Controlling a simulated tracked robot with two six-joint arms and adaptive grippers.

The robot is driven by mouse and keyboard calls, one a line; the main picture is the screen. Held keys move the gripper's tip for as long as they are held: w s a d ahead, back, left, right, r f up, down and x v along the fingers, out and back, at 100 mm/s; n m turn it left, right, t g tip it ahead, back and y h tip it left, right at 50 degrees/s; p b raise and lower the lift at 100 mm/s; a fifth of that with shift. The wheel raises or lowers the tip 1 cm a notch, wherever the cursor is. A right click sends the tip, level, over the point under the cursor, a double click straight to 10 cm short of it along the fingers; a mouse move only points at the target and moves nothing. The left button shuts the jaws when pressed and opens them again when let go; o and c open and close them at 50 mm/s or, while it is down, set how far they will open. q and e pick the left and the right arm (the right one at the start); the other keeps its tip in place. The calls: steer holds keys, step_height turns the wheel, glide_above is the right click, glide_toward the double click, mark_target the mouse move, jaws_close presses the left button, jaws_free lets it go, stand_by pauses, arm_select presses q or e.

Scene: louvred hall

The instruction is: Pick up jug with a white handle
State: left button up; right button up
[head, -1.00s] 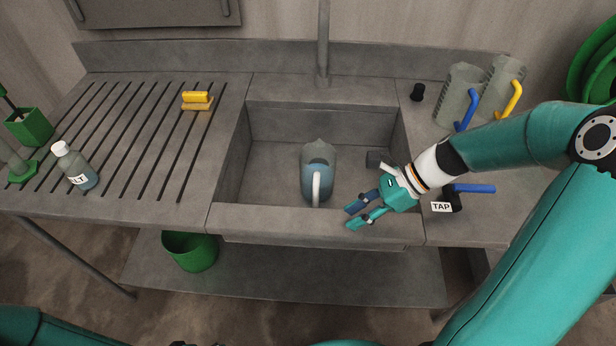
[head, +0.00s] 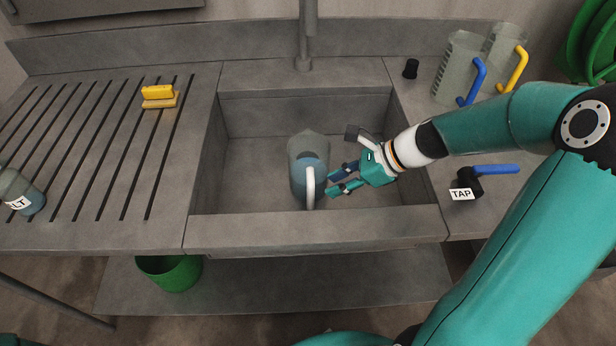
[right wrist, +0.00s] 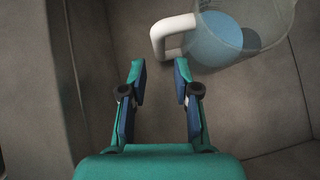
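The jug (head: 309,155) with a white handle (head: 310,188) stands in the sink basin. It is see-through grey with blue liquid inside, and its handle faces the front of the sink. My right gripper (head: 331,183) is open and empty, just right of the handle. In the right wrist view the jug (right wrist: 236,35) is at the upper right. Its white handle (right wrist: 170,33) lies beyond the open fingertips (right wrist: 159,72), apart from them and not between them. My left gripper is not in view.
The sink's front rim (head: 320,229) lies near my right gripper. A tap lever with a blue handle (head: 495,170) and TAP label is at right. Jugs with blue (head: 474,82) and yellow (head: 515,68) handles stand behind it.

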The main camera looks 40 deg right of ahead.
mark_target(310, 193)
steer(key=b+x, duration=0.1)
steer(key=x, duration=0.7)
steer(key=shift+w+a+r, duration=0.1)
steer(key=shift+a+r, duration=0.05)
steer(key=shift+a, duration=0.05)
steer(key=shift+c, duration=0.3)
jaws_close()
steer(key=shift+r, duration=0.1)
